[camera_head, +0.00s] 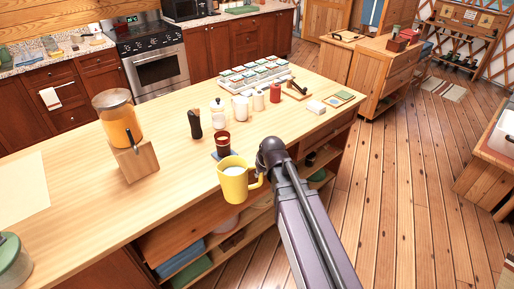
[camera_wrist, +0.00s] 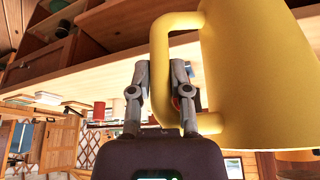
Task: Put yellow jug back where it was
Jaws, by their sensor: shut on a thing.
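The yellow jug (camera_head: 233,184) is at the near edge of the wooden island counter (camera_head: 175,188) in the head view, upright, with something pale inside. My gripper (camera_wrist: 163,75) is shut on its handle (camera_wrist: 161,45), which runs between the two fingers in the wrist view. The jug's yellow body (camera_wrist: 260,80) fills the right of that view. In the head view the fingers are mostly hidden at the end of my arm. I cannot tell whether the jug's base touches the counter.
A dark red cup (camera_head: 222,142) on a dark mat stands just behind the jug. A black mill (camera_head: 195,124), a white bottle (camera_head: 217,113) and a red canister (camera_head: 275,92) stand farther back. An orange-filled dispenser (camera_head: 119,122) is left. Bare counter lies between it and the jug.

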